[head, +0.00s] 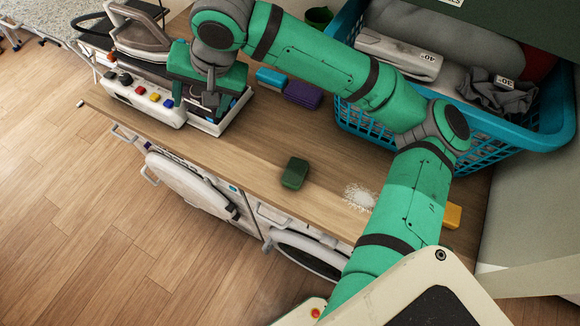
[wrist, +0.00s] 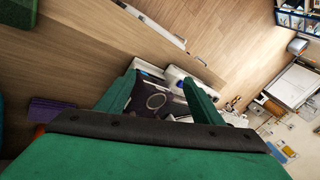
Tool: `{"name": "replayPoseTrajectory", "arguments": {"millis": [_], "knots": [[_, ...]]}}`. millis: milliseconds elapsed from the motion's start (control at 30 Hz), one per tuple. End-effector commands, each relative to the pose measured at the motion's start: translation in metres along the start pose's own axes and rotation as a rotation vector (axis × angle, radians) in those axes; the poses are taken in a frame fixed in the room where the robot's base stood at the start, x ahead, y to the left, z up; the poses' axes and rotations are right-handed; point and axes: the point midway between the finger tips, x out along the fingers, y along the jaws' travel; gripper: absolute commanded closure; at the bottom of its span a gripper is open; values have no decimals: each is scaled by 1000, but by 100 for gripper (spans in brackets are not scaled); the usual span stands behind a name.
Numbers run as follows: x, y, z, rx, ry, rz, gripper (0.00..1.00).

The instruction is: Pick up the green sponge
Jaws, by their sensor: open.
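The green sponge (head: 294,173) lies flat on the wooden counter near its front edge, in the middle of the head view. A dark green thing at the top left corner of the wrist view (wrist: 18,12) looks like the same sponge. My gripper (head: 204,98) is at the upper left of the head view, above a white tray-like box, well to the left of the sponge. Its two fingers are apart in the wrist view (wrist: 158,88), with a dark item in the box showing below and between them. I see nothing held.
A blue sponge (head: 270,78) and a purple sponge (head: 303,93) lie behind the green one. A blue laundry basket (head: 500,150) stands at the back right. White powder (head: 359,197) and a yellow block (head: 453,215) are to the right. Counter around the green sponge is clear.

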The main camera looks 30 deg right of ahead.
Motion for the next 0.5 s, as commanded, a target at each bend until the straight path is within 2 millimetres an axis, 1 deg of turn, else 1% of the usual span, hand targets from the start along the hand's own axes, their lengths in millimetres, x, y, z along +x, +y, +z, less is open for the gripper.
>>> {"name": "replayPoseTrajectory", "arguments": {"millis": [33, 67, 100, 167, 200, 233, 300, 333, 400, 500], "knots": [[-5, 30, 3, 37, -3, 65, 39], [-7, 48, 6, 59, -11, 103, 39], [-10, 70, 12, 93, -22, 154, 39], [-16, 104, 21, 143, -38, 227, 39], [-19, 124, 27, 174, -50, 273, 39], [-22, 137, 32, 197, -57, 304, 39], [-29, 164, 42, 245, -74, 365, 39], [-31, 174, 46, 261, -81, 387, 39], [-36, 190, 54, 292, -92, 425, 39], [-37, 204, 61, 318, -105, 455, 39]]}}
